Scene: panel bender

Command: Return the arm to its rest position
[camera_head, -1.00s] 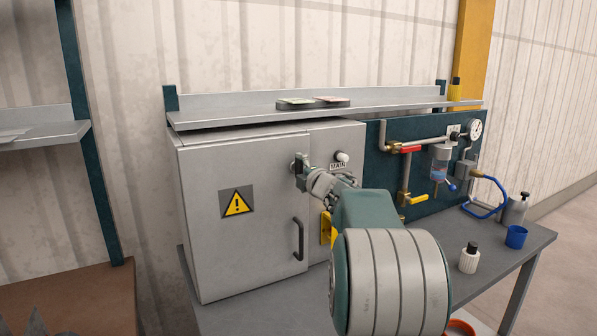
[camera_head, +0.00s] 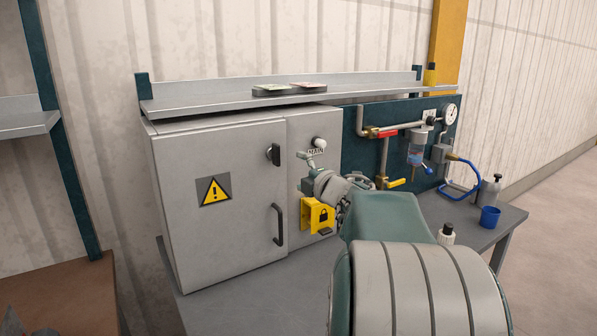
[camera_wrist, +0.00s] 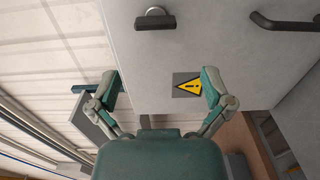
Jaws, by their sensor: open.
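My gripper (camera_head: 307,171) is open and empty in front of the right part of the grey cabinet (camera_head: 215,245). A dark rotary knob (camera_head: 273,154) on the cabinet door stands clear to the left of the gripper. In the wrist view, the two fingers (camera_wrist: 160,88) are spread wide with nothing between them but the cabinet front behind. The knob (camera_wrist: 155,19) shows at the top, apart from the fingers, and the warning sign (camera_wrist: 187,86) shows beside the right finger. My arm is stretched forward from the lower right and hides part of the bench.
A yellow lock box (camera_head: 318,214) sits just below the gripper. The door handle (camera_head: 279,225) is to its left. A shelf (camera_head: 220,103) overhangs the cabinet.

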